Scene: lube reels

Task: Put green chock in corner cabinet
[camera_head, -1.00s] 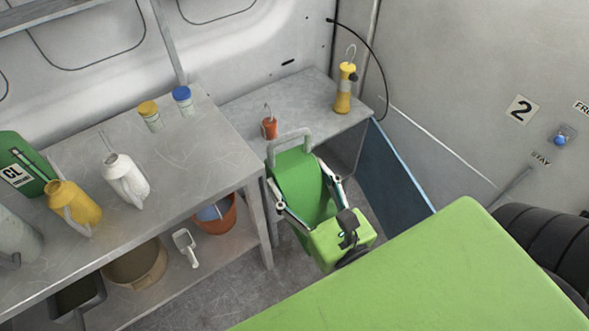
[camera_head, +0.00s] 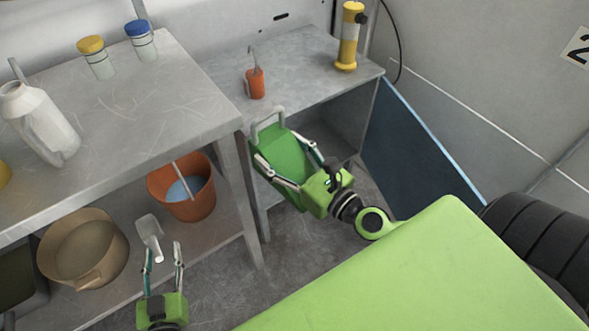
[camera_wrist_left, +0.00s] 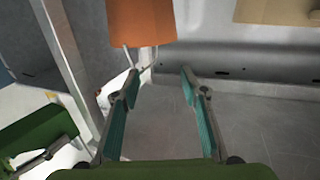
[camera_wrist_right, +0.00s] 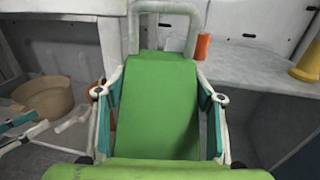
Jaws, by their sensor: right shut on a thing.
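The green chock (camera_head: 282,158), with a grey loop handle, is held up in front of the corner cabinet (camera_head: 315,62). My right gripper (camera_head: 275,145) is shut on it, with one finger along each side; the chock also fills the middle of the right wrist view (camera_wrist_right: 157,105). The cabinet's dark opening (camera_head: 335,125) lies beyond the chock, partly hidden by it. Its blue door (camera_head: 418,148) stands open to the right. My left gripper (camera_head: 163,248) is open and empty, low beside the bench; its spread fingers show in the left wrist view (camera_wrist_left: 160,85).
The metal bench (camera_head: 165,105) stands left, its leg (camera_head: 240,200) near the chock. An orange bucket (camera_head: 190,205), tan basin (camera_head: 85,245) and white scoop (camera_head: 150,232) sit low there. An orange oiler (camera_head: 255,83) and yellow lamp (camera_head: 349,38) stand on the cabinet.

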